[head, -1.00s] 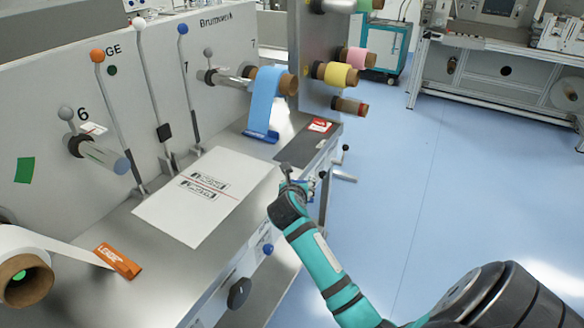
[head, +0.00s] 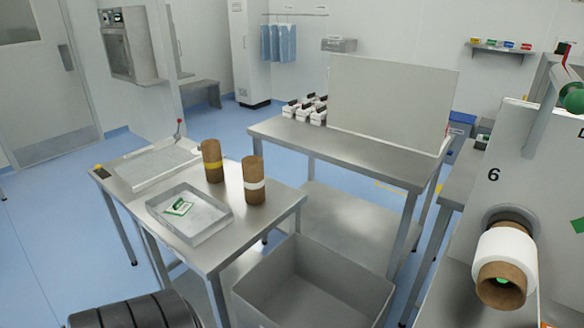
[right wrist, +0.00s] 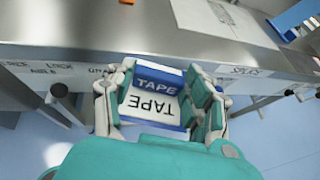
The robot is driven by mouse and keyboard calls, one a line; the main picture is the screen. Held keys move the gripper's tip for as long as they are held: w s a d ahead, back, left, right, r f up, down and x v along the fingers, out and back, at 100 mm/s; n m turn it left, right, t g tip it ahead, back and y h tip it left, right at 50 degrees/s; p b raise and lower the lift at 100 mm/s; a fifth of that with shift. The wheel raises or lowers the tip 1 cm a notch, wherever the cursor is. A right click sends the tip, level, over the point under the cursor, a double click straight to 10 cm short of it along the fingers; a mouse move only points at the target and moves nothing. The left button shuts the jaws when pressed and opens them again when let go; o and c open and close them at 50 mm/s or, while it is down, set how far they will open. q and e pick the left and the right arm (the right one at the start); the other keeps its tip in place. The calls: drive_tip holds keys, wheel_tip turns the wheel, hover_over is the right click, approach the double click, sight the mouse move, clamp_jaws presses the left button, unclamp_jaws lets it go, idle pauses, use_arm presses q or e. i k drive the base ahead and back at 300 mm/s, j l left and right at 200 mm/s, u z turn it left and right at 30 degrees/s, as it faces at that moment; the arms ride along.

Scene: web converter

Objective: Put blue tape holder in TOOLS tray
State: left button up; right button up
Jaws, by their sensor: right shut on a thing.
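The blue tape holder (right wrist: 158,97), a blue and white piece marked TAPE, is between the fingers of my right gripper (right wrist: 160,80) in the right wrist view. The gripper is shut on it, in front of the steel bench edge. A shallow clear tray (head: 190,214) lies on a steel table at the left of the head view, with a green and white item (head: 179,207) in it. No TOOLS lettering is readable on this tray. My right gripper is outside the current head view. My left gripper is in neither current view.
Two brown cores (head: 212,160) (head: 254,180) stand behind the tray on the steel table (head: 283,196). A grey open bin (head: 315,280) is in front. A white roll (head: 507,255) sits on the machine at right. A second table (head: 370,165) stands behind.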

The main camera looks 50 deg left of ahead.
sight(201, 223)
drive_tip(key=k+j+u, duration=0.15)
drive_tip(key=j+u, duration=0.25)
drive_tip(key=j, duration=0.3)
drive_tip(key=j+u, duration=0.45)
drive_tip(key=j, duration=0.25)
drive_tip(key=j+u, duration=0.1)
drive_tip(key=j, duration=1.25)
drive_tip(key=i+j, duration=0.1)
drive_tip(key=j, duration=1.3)
drive_tip(key=k+u, duration=0.05)
